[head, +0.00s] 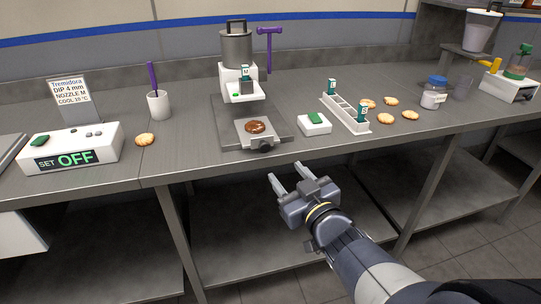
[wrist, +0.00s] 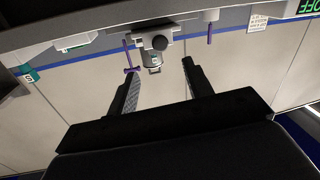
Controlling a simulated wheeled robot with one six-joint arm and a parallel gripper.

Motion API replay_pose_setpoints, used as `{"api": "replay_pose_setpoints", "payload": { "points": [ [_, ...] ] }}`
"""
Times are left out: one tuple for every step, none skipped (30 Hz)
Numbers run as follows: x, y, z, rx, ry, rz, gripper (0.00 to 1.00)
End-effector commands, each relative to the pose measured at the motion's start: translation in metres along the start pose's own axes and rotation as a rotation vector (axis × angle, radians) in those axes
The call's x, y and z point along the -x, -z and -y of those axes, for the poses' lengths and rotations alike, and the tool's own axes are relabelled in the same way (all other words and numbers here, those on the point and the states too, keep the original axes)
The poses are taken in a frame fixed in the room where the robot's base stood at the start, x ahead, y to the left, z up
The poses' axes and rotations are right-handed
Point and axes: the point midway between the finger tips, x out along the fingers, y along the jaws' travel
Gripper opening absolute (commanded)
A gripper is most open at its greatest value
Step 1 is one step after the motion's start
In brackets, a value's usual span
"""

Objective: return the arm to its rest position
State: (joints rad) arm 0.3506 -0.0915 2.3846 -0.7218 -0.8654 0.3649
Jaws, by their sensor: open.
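My gripper (head: 287,182) is open and empty. In the head view it hangs in front of the bench's front edge, below the dispenser machine. My arm reaches in from the lower right. In the wrist view the open fingers (wrist: 160,82) show with nothing between them, and the wall and the underside of the machine lie beyond.
A steel bench (head: 190,153) runs across. On it stand a dispenser (head: 238,80) with a dark-topped biscuit (head: 255,127) on its plate, a control box (head: 70,150) reading OFF, a white cup (head: 158,105), a slotted rack (head: 345,112), several plain biscuits (head: 387,118) and a jar (head: 433,97).

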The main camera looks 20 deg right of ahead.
Motion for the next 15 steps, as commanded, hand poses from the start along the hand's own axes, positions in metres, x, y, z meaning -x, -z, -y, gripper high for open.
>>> {"api": "replay_pose_setpoints", "payload": {
  "points": [
    [0.0,0.0,0.0,0.0,0.0,0.0,0.48],
    [-0.001,0.0,0.0,0.0,0.0,0.0,0.48],
    [-0.002,0.0,0.0,0.0,0.001,0.0,0.48],
    [-0.003,0.0,0.0,-0.001,0.001,-0.001,0.48],
    [-0.005,0.0,0.0,-0.001,0.001,-0.001,0.48],
    [-0.008,0.0,0.0,-0.001,0.002,-0.002,0.48],
    [-0.011,0.0,0.0,-0.001,0.003,-0.002,0.48],
    [-0.015,-0.001,0.0,-0.001,0.003,-0.001,0.48],
    [-0.021,-0.001,0.001,-0.001,0.004,0.0,0.48],
    [-0.025,-0.001,0.001,0.0,0.004,-0.001,0.48],
    [-0.031,-0.002,0.001,-0.002,0.004,0.0,0.48],
    [-0.038,-0.001,0.002,-0.001,0.005,-0.001,0.48],
    [-0.044,-0.002,0.001,-0.001,0.004,0.001,0.48],
    [-0.05,-0.002,0.001,-0.001,0.005,0.0,0.48],
    [-0.057,-0.002,0.002,-0.002,0.004,0.001,0.48]
  ]
}}
